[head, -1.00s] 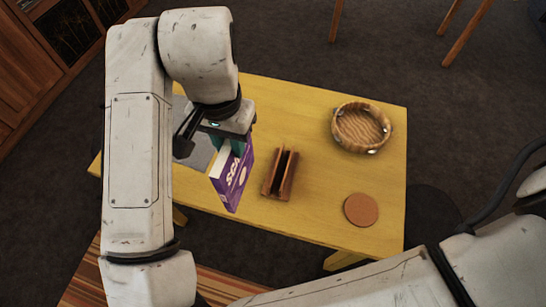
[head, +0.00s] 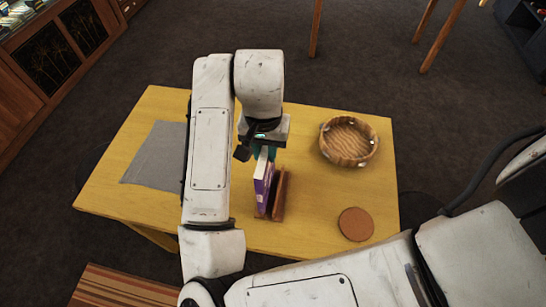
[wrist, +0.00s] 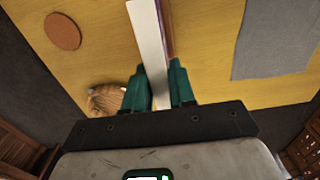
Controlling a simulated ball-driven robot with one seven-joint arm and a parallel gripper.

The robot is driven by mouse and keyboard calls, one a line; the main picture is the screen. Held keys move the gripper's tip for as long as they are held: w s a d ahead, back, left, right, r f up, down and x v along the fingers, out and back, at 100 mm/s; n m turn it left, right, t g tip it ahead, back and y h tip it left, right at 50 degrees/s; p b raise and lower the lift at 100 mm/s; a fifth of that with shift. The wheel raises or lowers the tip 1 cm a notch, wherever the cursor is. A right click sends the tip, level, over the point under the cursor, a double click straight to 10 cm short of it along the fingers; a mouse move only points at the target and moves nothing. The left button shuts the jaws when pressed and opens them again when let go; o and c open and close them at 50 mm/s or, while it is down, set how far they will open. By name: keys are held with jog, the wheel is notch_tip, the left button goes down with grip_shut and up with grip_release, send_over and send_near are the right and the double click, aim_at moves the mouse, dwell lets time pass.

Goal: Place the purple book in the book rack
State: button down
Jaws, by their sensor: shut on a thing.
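The purple book (head: 262,183) is upright in my gripper (head: 263,153), with its white page edge facing up and its purple cover facing left. My gripper is shut on the book's top part; in the wrist view its teal fingertips (wrist: 162,85) sit on both sides of the book (wrist: 150,38). The wooden book rack (head: 279,196) stands on the yellow table. In the head view the book overlaps the rack's left side. I cannot tell whether its lower edge is inside the slot or above it.
A grey cloth (head: 155,157) lies at the left, partly behind my arm.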

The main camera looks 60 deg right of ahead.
notch_tip(320, 180, down, 6)
jog(key=d+b, duration=0.2)
jog(key=b, duration=0.1)
jog(key=shift+s+d+f, duration=0.15)
jog(key=shift+s, duration=0.3)
jog(key=c, duration=1.2)
grip_release()
jog(key=shift+o, duration=1.3)
jog(key=shift+w+r, duration=0.1)
jog(key=shift+r, duration=0.1)
